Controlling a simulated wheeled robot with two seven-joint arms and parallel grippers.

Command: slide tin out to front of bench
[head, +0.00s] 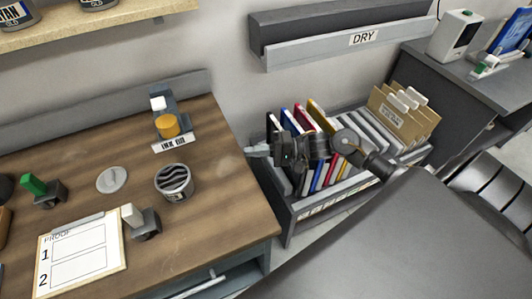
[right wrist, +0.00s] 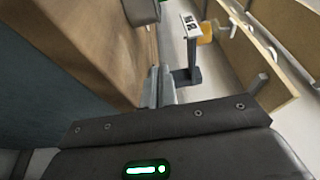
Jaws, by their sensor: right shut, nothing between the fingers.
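A round grey tin (head: 174,182) stands open on the wooden bench (head: 215,215), with dark wavy bands inside it. A flat grey lid with a knob (head: 112,180) lies on the bench to its left. My right gripper (head: 256,150) is shut and empty at the bench's right edge, to the right of the tin and apart from it. Its fingers (right wrist: 158,92) show beside a brown wooden surface in the right wrist view. A dark grey thing at the top of that view is cut off, and I cannot tell what it is. My left gripper is not in view.
A stand with a yellow cap and label (head: 168,125) is behind the tin. A white-handled stamp (head: 144,220) and proof board (head: 82,258) are in front and left; a green-handled stamp (head: 42,190) is farther left. A file rack (head: 330,200) stands right of the bench.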

